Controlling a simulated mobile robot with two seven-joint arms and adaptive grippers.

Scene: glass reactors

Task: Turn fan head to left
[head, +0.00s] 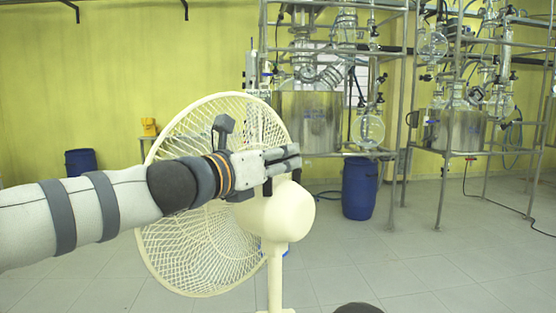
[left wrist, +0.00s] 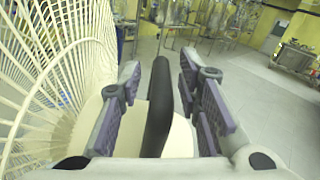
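The cream fan stands in the middle of the head view, with its wire cage (head: 185,262) on the left and its rounded fan head (head: 290,212) on the right, on a thin post. My left gripper (head: 297,159) is just above the fan head and hides part of the cage. In the left wrist view the gripper's (left wrist: 158,85) two padded fingers are apart, with a dark upright bar (left wrist: 158,110) between them. The cream fan head (left wrist: 180,140) shows behind the bar. I cannot tell whether the fingers touch the bar. My right gripper is not in view.
The fan cage (left wrist: 60,60) is close on the left side of the wrist view. Metal racks with glass reactors (head: 310,120) stand behind. A blue barrel (head: 360,188) is below one rack, and another blue barrel (head: 81,162) is at the left wall. Tiled floor is free at right.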

